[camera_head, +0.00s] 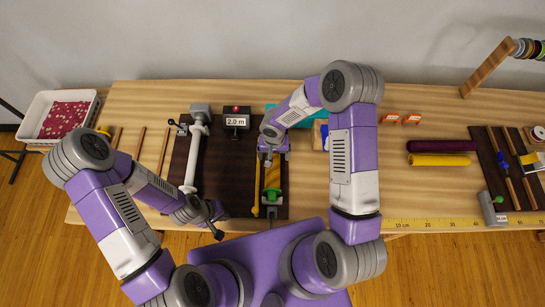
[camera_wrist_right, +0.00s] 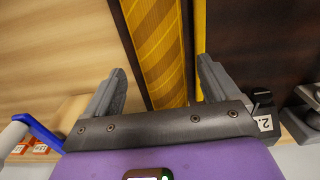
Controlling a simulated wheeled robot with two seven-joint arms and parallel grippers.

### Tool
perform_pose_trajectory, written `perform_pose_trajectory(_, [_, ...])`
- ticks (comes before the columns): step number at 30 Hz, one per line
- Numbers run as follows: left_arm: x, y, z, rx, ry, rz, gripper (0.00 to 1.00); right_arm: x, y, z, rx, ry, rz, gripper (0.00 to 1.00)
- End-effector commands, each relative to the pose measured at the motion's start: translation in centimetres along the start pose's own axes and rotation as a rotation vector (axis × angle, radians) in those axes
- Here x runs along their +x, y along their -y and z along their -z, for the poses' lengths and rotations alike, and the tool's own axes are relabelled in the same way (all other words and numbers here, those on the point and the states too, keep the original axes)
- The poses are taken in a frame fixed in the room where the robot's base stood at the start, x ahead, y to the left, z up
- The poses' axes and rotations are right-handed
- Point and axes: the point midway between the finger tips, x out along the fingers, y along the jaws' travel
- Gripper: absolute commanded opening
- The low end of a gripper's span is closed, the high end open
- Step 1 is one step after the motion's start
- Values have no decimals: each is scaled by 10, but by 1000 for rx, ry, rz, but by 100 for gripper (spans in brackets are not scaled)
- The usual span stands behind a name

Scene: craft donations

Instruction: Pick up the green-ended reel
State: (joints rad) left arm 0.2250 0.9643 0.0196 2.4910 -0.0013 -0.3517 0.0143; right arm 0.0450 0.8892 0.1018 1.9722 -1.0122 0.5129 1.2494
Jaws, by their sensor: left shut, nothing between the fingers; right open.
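My right gripper (camera_head: 271,155) is open, pointing down over a yellow patterned strip or roll (camera_head: 272,177) on the dark board. In the right wrist view the open fingers (camera_wrist_right: 162,70) straddle this yellow striped piece (camera_wrist_right: 158,45), with nothing gripped. A green part (camera_head: 270,196) shows at its near end, by a grey block; I cannot tell if it is a reel's end. Several reels with coloured rims (camera_head: 527,48) hang on a wooden peg at the upper right, too small to tell a green-ended one surely. My left gripper (camera_head: 217,222) is shut and empty near the table's front edge.
A white roller stand (camera_head: 196,150) and a "2.0 m" counter (camera_head: 236,122) stand on the dark board (camera_head: 222,185). Maroon (camera_head: 440,146) and yellow (camera_head: 440,160) rolls lie to the right. A rack (camera_head: 507,165) fills the right end. The wood between is mostly clear.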

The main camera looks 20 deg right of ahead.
Motion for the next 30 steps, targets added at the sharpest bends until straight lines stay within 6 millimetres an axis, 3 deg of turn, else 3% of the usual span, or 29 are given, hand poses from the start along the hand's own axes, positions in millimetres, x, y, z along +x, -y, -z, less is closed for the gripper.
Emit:
perform_pose_trajectory(6, [-2,-1,0,0,0,0,0,30,3,-3,0,3,0,89])
perform_pose_trajectory(15, [-2,-1,0,0,-1,0,0,35,3,-3,1,0,1,89])
perform_pose_trajectory(28, [-2,-1,0,0,-1,0,0,35,3,-3,1,1,1,24])
perform_pose_trajectory(30, [-2,-1,0,0,-1,0,0,34,3,-2,0,0,2,23])
